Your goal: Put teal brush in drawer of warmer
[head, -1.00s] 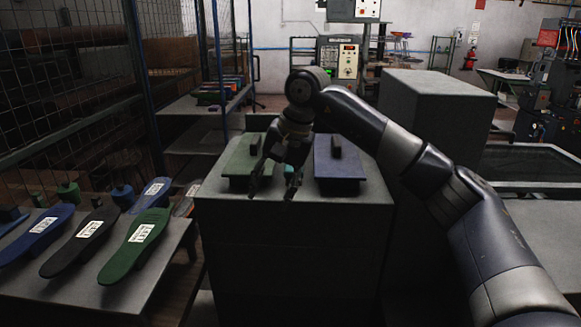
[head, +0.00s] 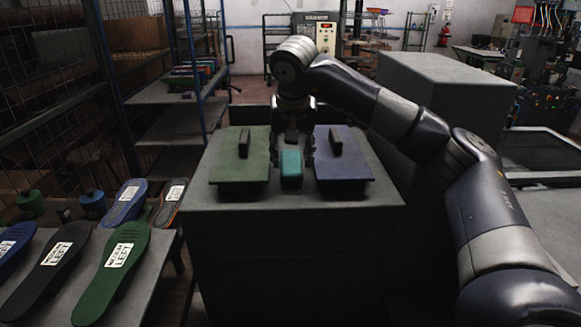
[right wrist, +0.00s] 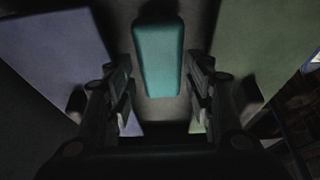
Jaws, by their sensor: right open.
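The teal brush (head: 291,163) lies on top of the grey cabinet (head: 300,222), between a green lid (head: 240,165) and a blue lid (head: 345,165), each with a dark handle. My right gripper (head: 292,150) is above the brush, pointing down. In the right wrist view the brush (right wrist: 158,55) shows between and beyond the two open fingers (right wrist: 165,95), which are apart from it. I cannot make out the warmer's drawer for certain. My left gripper is not in view.
Several labelled insoles, such as a green one (head: 114,268), lie on a table at the left. A wire-mesh rack with shelves (head: 175,95) stands behind it. A grey block (head: 445,85) rises at the right behind my right arm.

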